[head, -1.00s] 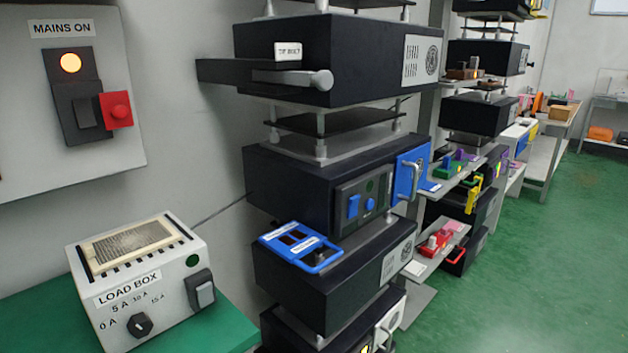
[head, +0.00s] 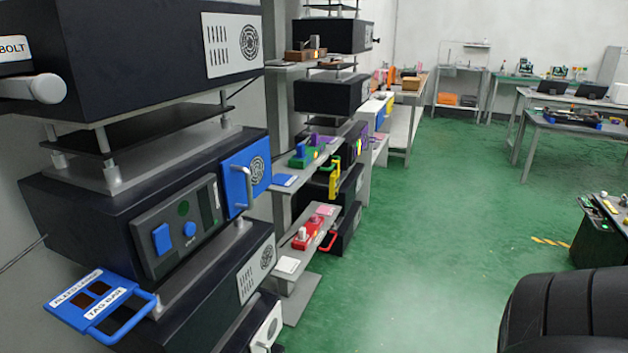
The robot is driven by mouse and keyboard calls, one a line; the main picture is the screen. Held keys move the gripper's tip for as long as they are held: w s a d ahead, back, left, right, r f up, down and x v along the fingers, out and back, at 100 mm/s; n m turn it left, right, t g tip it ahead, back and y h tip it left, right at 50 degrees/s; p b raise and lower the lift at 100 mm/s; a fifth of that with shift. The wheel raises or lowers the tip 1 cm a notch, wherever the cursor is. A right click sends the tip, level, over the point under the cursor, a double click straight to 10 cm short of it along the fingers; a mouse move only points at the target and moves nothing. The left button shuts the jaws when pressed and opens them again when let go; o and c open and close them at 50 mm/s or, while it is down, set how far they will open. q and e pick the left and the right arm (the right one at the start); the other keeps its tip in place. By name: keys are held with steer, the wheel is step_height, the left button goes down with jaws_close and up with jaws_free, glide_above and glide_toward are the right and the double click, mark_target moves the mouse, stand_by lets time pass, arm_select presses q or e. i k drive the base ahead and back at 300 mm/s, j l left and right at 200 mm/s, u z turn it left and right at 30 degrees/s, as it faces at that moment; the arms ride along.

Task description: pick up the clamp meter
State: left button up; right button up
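I cannot make out a clamp meter for certain in the head view. Several small coloured items sit on the side shelves, too small to tell apart, among them a green item with a blue knob (head: 304,157) and a red item (head: 307,235). A dark ribbed rounded part at the lower right looks like my own arm. Neither gripper's fingers show.
A stack of dark units (head: 125,215) fills the left, with a blue tag bar tray (head: 98,303) jutting out. A grey table (head: 575,128) holding dark items stands at the back right. A dark cabinet (head: 597,236) is at the right edge. The green floor (head: 440,230) between is clear.

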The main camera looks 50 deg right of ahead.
mark_target(335, 178)
steer(key=i+l+u, duration=0.1)
steer(key=l+u, duration=0.15)
steer(key=l, duration=0.65)
steer(key=l+u, duration=0.25)
steer(key=l, duration=0.7)
steer(key=l+u, duration=0.1)
steer(key=l, duration=1.8)
